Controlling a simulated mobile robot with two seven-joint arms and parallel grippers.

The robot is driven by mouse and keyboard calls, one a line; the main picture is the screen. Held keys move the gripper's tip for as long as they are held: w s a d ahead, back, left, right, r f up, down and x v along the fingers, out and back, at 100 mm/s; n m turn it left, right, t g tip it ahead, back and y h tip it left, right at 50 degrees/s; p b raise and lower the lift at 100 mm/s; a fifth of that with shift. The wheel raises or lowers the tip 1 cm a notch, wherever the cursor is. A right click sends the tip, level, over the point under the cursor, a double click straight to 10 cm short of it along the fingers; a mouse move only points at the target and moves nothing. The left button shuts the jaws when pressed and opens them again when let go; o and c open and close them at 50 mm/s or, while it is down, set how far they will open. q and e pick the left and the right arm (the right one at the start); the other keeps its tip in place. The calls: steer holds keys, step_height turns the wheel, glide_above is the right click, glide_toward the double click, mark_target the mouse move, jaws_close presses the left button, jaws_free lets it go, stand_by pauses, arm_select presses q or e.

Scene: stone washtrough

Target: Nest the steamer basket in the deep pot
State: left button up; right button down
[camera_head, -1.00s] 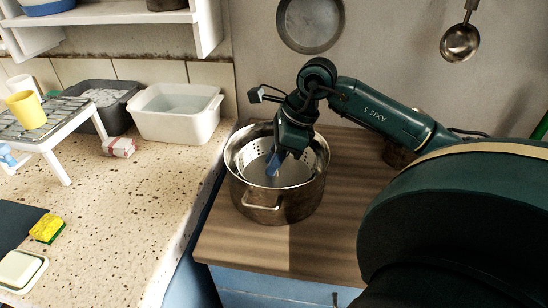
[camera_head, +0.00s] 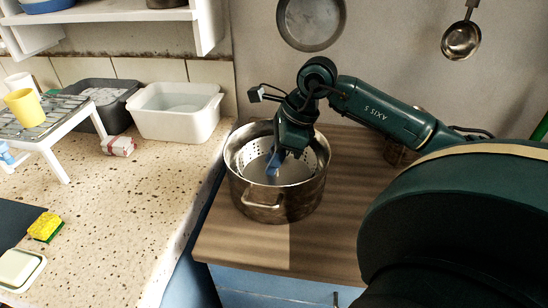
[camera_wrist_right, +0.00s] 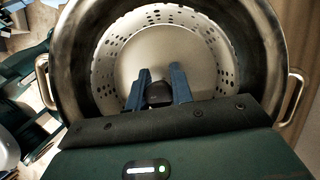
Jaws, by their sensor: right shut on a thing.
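The deep pot (camera_head: 290,207) is a steel pot with side handles, standing on the brown wooden worktop. The pale perforated steamer basket (camera_head: 307,162) is inside the pot's mouth, roughly level, its wall ringed by the pot's wall. In the right wrist view the basket (camera_wrist_right: 208,52) sits within the pot's rim (camera_wrist_right: 268,45), with a gap between them. My right gripper (camera_head: 273,168) reaches down into the basket. Its blue fingers (camera_wrist_right: 159,92) are shut on the dark knob at the basket's middle. Whether the basket touches the pot's bottom is hidden. My left gripper is not in view.
On the speckled counter at left are a white basin (camera_head: 175,118), a grey tub (camera_head: 112,103), a rack with a yellow cup (camera_head: 25,107) and a sponge (camera_head: 45,227). A pan (camera_head: 311,22) and a ladle (camera_head: 461,40) hang behind. The worktop in front of the pot is clear.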

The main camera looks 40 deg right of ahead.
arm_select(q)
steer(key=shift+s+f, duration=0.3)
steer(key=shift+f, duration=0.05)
arm_select(e)
steer(key=c, duration=1.1)
jaws_free()
steer(key=shift+c, duration=0.2)
steer(key=shift+o, duration=0.4)
steer(key=o, duration=0.4)
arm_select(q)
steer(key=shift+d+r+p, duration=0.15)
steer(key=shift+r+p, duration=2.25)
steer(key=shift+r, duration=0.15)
arm_select(e)
steer(key=shift+r, duration=3.55)
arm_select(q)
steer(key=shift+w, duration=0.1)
